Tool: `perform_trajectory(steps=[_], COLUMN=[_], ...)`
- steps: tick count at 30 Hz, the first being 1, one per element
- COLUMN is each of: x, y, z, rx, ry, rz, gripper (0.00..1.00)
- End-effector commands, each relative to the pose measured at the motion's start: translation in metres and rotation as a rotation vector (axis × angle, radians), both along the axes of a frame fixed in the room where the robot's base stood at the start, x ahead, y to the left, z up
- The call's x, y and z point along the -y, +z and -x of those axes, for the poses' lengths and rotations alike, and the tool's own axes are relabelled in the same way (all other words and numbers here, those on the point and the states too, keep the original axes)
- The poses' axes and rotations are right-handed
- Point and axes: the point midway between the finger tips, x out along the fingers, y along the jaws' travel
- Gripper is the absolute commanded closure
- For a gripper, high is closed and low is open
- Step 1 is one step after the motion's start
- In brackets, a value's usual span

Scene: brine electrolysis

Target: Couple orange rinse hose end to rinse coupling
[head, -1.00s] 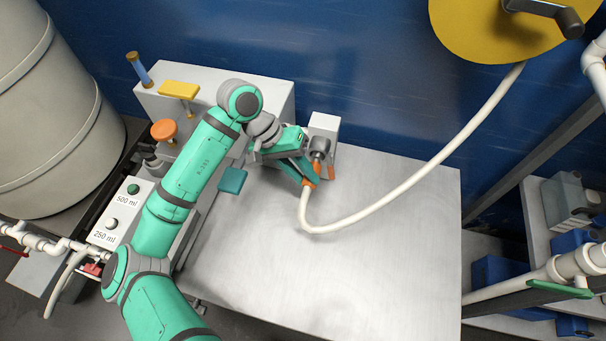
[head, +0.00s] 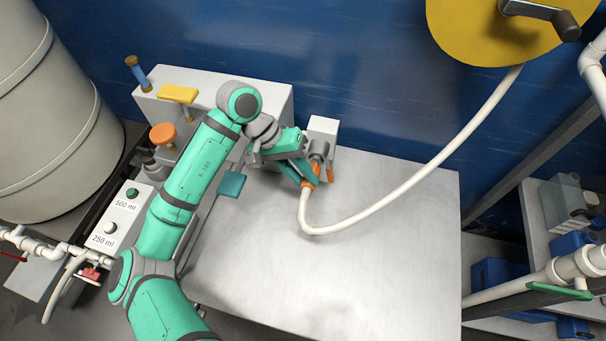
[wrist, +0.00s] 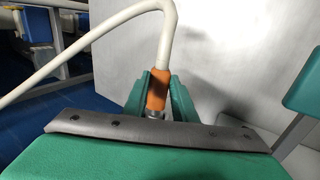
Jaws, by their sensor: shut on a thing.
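The orange rinse hose end (head: 309,182) is the sleeve at the tip of a white hose (head: 372,212). My gripper (head: 302,174) is shut on it, low over the metal table, beside the grey rinse coupling (head: 318,150) on a small white block (head: 324,128). In the wrist view the orange end (wrist: 157,88) sits between my green fingers (wrist: 158,98), with a metal tip (wrist: 154,114) below it. The coupling is partly hidden by my gripper in the head view. I cannot tell whether the end touches the coupling.
The hose runs up to a yellow reel (head: 490,30) on the blue wall. A white cabinet with an orange knob (head: 163,136) and a yellow handle (head: 178,94) stands left of my gripper. A teal plate (head: 231,184) is near my arm. The table's front (head: 330,280) is clear.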

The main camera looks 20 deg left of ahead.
Motion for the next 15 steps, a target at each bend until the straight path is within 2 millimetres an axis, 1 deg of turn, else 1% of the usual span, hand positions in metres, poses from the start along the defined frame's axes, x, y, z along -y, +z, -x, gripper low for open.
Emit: perform_trajectory(steps=[15], x=[0.0001], y=[-0.0002], z=[-0.0076], rx=[0.0], ry=[0.0], rz=[0.0], gripper=[1.0])
